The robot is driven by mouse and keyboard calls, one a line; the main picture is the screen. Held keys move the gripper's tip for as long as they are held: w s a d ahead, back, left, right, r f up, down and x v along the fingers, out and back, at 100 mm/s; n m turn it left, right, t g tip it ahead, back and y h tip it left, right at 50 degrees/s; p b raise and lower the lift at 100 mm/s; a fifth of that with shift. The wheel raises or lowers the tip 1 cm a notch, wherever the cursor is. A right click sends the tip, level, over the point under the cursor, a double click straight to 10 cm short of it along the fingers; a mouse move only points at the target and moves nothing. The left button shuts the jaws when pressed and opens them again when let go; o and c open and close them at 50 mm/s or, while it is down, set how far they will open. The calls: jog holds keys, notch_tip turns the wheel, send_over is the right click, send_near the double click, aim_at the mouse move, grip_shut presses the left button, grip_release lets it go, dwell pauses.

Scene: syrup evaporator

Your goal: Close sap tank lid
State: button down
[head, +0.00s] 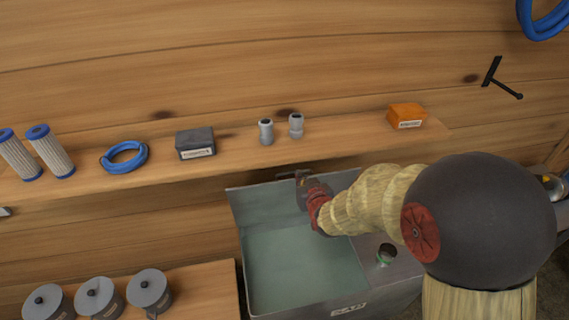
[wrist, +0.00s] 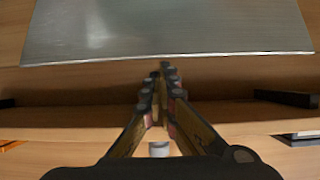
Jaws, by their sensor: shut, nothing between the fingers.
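The sap tank (head: 377,268) is a grey box, open at the top, with pale liquid inside. Its lid (head: 262,207) stands raised along the back edge, under the shelf. In the wrist view the lid (wrist: 165,30) is a grey metal sheet across the top, with one long edge toward my fingers. My gripper (head: 299,176) is at the lid's upper edge, and my red wrist hides part of the lid. In the wrist view my gripper (wrist: 163,68) is shut and empty, its tips close to the lid's edge. I cannot tell whether they touch it.
A wooden shelf (head: 345,142) runs above the tank, with two grey fittings (head: 266,131), a dark box (head: 195,143), an orange box (head: 406,116), a blue hose coil (head: 124,157) and filters. Lidded pots (head: 98,297) stand on a lower bench at left.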

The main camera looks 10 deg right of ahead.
jog(key=x, duration=0.6)
jog(key=r+x, duration=0.1)
jog(key=x, duration=0.3)
jog(key=shift+w+d, duration=0.1)
jog(key=shift+w, duration=0.1)
jog(key=shift+f, duration=0.15)
